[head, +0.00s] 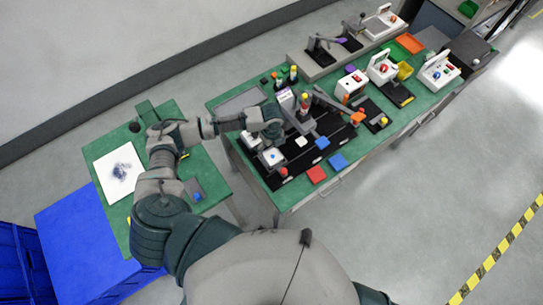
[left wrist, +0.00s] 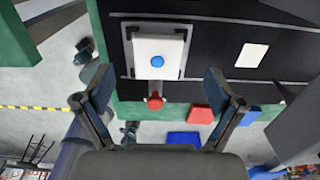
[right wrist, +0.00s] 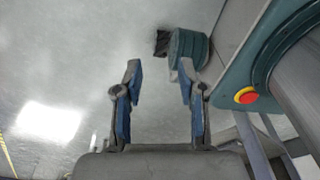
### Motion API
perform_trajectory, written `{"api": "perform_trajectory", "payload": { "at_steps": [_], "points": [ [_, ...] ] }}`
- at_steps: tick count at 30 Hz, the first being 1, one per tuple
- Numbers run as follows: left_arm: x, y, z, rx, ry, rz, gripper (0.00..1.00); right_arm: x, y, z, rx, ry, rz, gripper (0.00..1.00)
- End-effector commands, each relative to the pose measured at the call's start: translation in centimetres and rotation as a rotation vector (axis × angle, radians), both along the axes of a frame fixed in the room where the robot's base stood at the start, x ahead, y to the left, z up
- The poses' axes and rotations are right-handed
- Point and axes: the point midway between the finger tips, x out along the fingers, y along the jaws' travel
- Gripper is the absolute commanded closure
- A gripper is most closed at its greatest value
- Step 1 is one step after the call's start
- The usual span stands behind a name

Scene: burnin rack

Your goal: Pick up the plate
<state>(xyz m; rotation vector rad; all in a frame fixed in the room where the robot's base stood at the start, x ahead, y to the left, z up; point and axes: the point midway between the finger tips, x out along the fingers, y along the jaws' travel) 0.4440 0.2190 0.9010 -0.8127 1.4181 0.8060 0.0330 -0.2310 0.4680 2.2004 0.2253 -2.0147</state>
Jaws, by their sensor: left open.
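A white square plate with a blue knob (left wrist: 147,47) lies between black corner brackets on a black surface in the left wrist view. In the head view a white plate (head: 266,158) shows at the near left end of the black fixture. My left gripper (left wrist: 160,88) is open and empty, its fingers spread apart below the plate in the picture and not touching it. In the head view my left gripper (head: 260,142) hangs just by the plate. My right gripper (right wrist: 160,78) is open and empty over bare floor, away from the plate; it is not seen in the head view.
A red knob (left wrist: 155,101) sits at the fixture's near edge. A smaller white square (left wrist: 252,55) lies to the right. Red (head: 317,175) and blue (head: 337,161) pads lie along the green bench edge. Several devices stand farther along the bench. A side table (head: 213,198) is at left.

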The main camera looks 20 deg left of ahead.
Motion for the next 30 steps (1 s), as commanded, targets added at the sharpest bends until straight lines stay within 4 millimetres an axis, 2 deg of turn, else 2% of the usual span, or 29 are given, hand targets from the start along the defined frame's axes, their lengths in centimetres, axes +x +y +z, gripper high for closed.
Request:
{"api": "perform_trajectory", "payload": {
  "at_steps": [9,18,24,26,28,29,30],
  "points": [
    [-0.3,0.5,-4.5,0.001,0.002,0.0,0.06,0.0,-0.9,0.5,-0.011,0.001,0.004,0.6],
    [-0.3,0.6,-5.1,-0.001,0.001,0.0,0.06,0.0,-1.7,0.6,-0.02,0.001,0.003,0.6],
    [-0.3,0.6,-5.0,-0.001,0.001,0.0,0.56,0.0,-1.5,0.6,-0.018,0.0,0.002,0.6],
    [-0.3,0.6,-5.0,-0.001,0.001,0.0,0.7,0.0,-1.3,0.5,-0.015,0.001,0.002,0.6],
    [-0.3,0.5,-5.0,0.0,0.0,0.0,0.7,0.0,-0.9,0.5,-0.012,0.001,0.001,0.6],
    [-0.3,0.5,-5.0,0.0,0.0,0.0,0.76,0.0,-0.8,0.5,-0.009,0.0,0.0,0.6],
    [-0.3,0.5,-5.0,0.001,0.001,0.0,0.76,0.0,-0.6,0.5,-0.007,0.0,-0.001,0.6]
  ]
}}
